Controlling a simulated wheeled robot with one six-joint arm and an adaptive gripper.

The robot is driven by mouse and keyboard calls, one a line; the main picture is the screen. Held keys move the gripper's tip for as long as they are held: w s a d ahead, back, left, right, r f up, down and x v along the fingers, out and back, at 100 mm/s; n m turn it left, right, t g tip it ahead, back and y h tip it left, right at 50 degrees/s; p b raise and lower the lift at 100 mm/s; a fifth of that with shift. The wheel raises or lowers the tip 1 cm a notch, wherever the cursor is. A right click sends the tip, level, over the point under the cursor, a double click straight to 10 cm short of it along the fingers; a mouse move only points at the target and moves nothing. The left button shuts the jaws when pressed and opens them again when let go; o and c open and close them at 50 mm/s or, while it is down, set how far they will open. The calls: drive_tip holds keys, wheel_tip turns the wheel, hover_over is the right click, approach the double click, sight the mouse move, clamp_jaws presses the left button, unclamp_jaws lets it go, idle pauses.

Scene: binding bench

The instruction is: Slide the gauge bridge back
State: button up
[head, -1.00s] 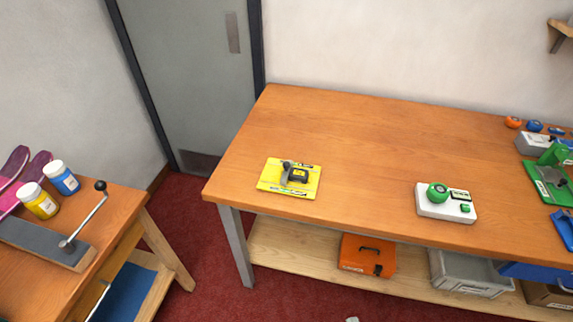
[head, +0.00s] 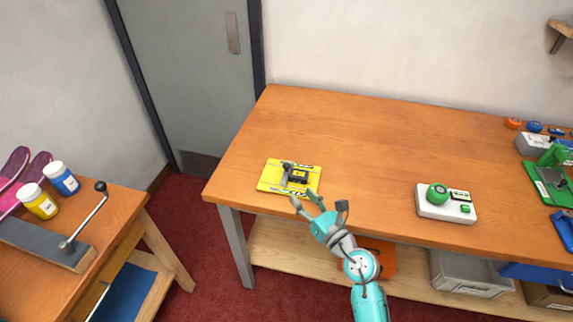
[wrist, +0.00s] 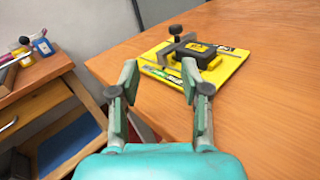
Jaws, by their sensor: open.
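The gauge bridge (head: 288,172) is a grey piece with a dark knob. It stands across a yellow base plate (head: 267,182) near the bench's left front edge, beside a black and yellow block (head: 299,175). In the wrist view the bridge (wrist: 177,48) spans the plate (wrist: 233,67) left of the block (wrist: 203,55). My gripper (head: 307,200) is open and empty, just in front of the plate. In the wrist view my gripper (wrist: 158,75) has its fingers spread, with the plate beyond them. I see no contact with the bridge.
A white device (head: 430,210) with a green knob sits to the right on the bench. The bench top (head: 350,130) behind the plate is clear. A second table (head: 110,230) at left holds jars (head: 62,180) and a cranked lever (head: 85,222).

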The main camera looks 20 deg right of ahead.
sight(288, 167)
drive_tip(key=w, duration=0.1)
drive_tip(key=w+d+n, duration=0.1)
drive_tip(key=w+r, duration=0.1)
drive_tip(key=shift+w+d+n+h, duration=0.1)
drive_tip(key=shift+d+n+h, duration=0.2)
drive_tip(key=shift+h, duration=0.1)
drive_tip(key=x, duration=1)
drive_tip(key=shift+w+a+f, duration=0.15)
drive_tip(key=shift+w, duration=0.1)
clamp_jaws()
